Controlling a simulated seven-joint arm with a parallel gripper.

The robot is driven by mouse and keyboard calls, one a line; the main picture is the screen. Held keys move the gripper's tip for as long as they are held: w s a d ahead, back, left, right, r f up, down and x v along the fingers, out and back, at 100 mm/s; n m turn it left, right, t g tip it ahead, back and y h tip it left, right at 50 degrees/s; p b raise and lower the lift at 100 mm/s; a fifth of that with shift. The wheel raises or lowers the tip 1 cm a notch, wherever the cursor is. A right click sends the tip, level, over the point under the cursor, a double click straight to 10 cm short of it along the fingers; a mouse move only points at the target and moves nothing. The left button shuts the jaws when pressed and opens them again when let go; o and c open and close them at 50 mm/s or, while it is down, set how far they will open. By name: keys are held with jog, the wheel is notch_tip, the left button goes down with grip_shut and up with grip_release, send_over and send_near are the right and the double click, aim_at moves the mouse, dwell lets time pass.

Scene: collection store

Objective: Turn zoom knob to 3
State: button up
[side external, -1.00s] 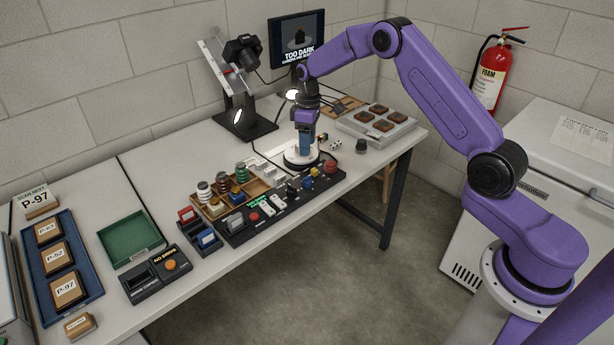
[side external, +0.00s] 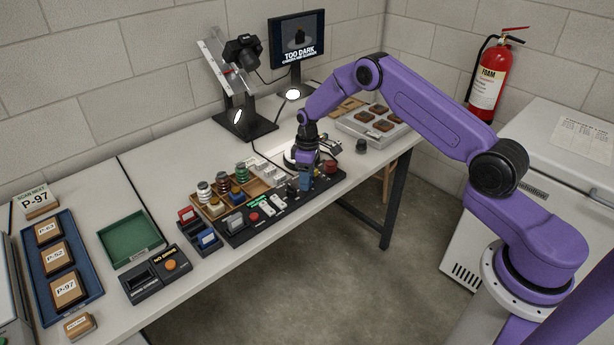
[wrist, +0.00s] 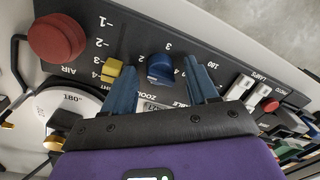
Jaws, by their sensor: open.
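My gripper (wrist: 162,80) is open, with one blue-grey finger on each side of this knob. I cannot tell whether either finger touches it. In the side external view my gripper (side external: 304,187) is low over the right part of the panel and hides the knob.
A yellow knob (wrist: 112,70) is close beside the left finger, with a large red knob (wrist: 57,38) beyond. White switches (wrist: 240,88) lie to the right. The white turntable (wrist: 68,112) is behind the panel. The monitor (side external: 297,40) reads "TOO DARK".

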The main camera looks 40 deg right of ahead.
jog(key=c, duration=1)
jog(key=shift+c, duration=0.2)
jog(key=shift+m, duration=0.3)
jog(key=m, duration=0.3)
jog(key=shift+m, duration=0.3)
jog(key=m, duration=0.4)
jog(key=shift+d+m+t, duration=0.1)
jog(key=shift+m+t, duration=0.2)
jog(key=m, duration=0.4)
jog(key=shift+s, duration=0.1)
jog(key=shift+m, duration=2.1)
